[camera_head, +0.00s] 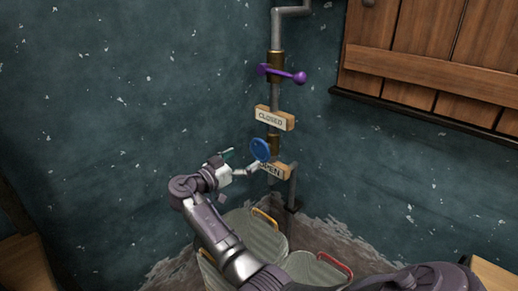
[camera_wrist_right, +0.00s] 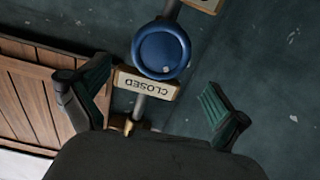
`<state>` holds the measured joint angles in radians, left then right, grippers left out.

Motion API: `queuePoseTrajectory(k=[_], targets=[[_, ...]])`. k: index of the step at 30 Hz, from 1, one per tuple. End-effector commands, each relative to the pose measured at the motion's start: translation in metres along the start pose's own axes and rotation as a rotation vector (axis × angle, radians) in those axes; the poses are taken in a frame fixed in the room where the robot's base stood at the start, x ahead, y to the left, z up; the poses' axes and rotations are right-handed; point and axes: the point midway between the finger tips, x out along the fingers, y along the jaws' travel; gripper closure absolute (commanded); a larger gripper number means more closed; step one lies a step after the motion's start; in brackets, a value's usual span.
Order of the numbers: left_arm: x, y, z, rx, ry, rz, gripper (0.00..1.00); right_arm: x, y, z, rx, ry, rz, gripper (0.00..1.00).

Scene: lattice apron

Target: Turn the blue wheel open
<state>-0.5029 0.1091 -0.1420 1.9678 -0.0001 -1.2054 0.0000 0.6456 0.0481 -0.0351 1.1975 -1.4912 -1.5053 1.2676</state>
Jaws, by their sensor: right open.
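The blue wheel (camera_head: 261,149) sits on the vertical pipe, between a "CLOSED" sign (camera_head: 274,118) above and an "OPEN" sign (camera_head: 273,170) below, which it and my gripper partly cover. My right gripper (camera_head: 242,162) is just left of the wheel. In the right wrist view the gripper (camera_wrist_right: 155,95) is open, with its teal-padded fingers wide apart. The round, dished blue wheel (camera_wrist_right: 161,50) shows ahead of the fingers, between their lines and untouched. The "CLOSED" sign (camera_wrist_right: 147,83) appears upside down beside it. My left gripper is not in view.
A purple lever valve (camera_head: 282,74) is higher on the same pipe (camera_head: 275,95). Wooden shutters (camera_head: 430,50) with a dark ledge are at the upper right. Grey bins with a yellow handle (camera_head: 265,217) and a red handle (camera_head: 336,264) stand below. The blue-green wall is close behind.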

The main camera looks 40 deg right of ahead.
Motion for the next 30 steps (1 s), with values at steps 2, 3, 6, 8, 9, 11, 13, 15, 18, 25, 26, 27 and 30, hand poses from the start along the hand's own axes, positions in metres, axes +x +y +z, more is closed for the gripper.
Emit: queuePoseTrajectory(k=[2,3,6,8,9,11,13,15,18,25,26,27,30], targets=[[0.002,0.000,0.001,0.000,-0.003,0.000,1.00,0.018,0.001,-0.002,-0.001,0.003,0.002,0.00],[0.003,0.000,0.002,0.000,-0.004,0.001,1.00,0.026,0.000,-0.001,-0.001,0.002,0.001,0.00],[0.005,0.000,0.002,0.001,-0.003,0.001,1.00,0.043,0.000,-0.001,0.000,0.001,0.001,0.00],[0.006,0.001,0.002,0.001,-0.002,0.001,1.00,0.052,0.000,-0.001,0.000,0.002,0.000,0.00],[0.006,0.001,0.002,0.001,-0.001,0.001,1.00,0.056,0.000,-0.001,0.000,0.002,0.000,0.00],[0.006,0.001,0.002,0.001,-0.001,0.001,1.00,0.062,0.000,-0.001,0.000,0.000,0.000,0.00],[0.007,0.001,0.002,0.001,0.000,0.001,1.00,0.066,0.000,0.000,0.000,-0.001,-0.002,0.00],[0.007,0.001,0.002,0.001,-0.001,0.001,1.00,0.069,0.000,0.000,0.000,-0.001,-0.002,0.00],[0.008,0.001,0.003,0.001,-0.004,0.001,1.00,0.070,0.000,0.000,0.000,-0.001,-0.002,0.00],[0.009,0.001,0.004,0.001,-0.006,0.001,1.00,0.069,0.000,0.000,0.000,-0.001,-0.002,0.10],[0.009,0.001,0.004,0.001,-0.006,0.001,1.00,0.069,0.000,0.000,0.000,-0.001,-0.002,0.15],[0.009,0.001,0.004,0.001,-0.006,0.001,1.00,0.069,0.000,0.000,0.000,0.000,-0.002,0.22],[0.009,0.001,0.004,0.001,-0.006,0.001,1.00,0.069,0.000,0.000,0.000,0.000,-0.002,0.38]])
